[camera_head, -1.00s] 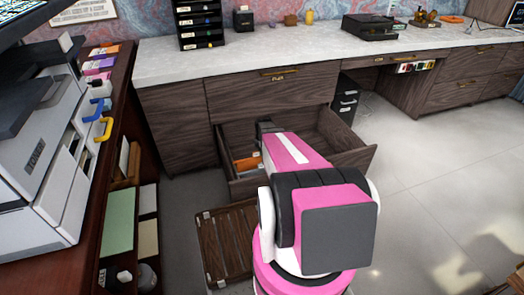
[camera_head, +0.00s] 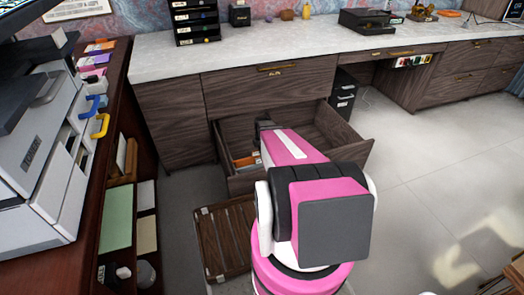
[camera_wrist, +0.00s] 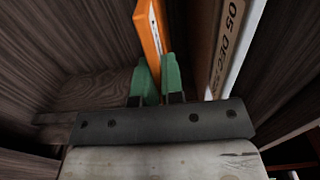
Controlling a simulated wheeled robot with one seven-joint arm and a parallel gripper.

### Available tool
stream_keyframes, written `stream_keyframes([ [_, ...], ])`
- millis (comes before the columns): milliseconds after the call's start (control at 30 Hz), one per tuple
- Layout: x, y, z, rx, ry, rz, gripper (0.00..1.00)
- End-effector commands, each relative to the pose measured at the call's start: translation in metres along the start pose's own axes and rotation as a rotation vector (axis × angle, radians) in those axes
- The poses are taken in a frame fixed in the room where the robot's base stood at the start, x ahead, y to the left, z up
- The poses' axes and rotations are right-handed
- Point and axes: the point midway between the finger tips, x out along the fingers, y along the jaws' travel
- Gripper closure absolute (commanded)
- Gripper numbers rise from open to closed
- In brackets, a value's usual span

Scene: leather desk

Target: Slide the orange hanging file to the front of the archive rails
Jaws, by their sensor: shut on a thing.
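The orange hanging file (camera_wrist: 149,28) stands on edge in the open drawer in the wrist view, its lower part between my green fingertips. My gripper (camera_wrist: 157,76) is shut on it. In the head view, the orange file (camera_head: 244,162) shows as a small patch in the left part of the open drawer (camera_head: 262,182), partly hidden by my pink arm. My arm reaches over the drawer front, and the fingertips are hidden there. The archive rails cannot be made out clearly in either view.
A pale file or divider labelled "05 DEC" (camera_wrist: 232,48) stands close to the right of the fingers in the wrist view. Dark wooden drawer walls (camera_wrist: 60,50) rise on the left. A slatted wooden panel (camera_head: 225,235) lies below the drawer. The drawer's right side looks empty.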

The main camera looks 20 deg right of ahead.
Motion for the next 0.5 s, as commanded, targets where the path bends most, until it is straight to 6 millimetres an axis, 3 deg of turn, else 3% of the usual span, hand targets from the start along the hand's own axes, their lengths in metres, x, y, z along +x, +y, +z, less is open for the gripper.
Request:
stream_keyframes([
  [33, -0.0002, 0.0001, 0.0000, 0.000, 0.000, 0.000, 1.00],
  [133, -0.0002, 0.0002, 0.0000, 0.000, 0.000, 0.000, 0.62],
  [500, -0.0045, 0.0000, -0.0001, 0.000, 0.000, 0.001, 0.62],
])
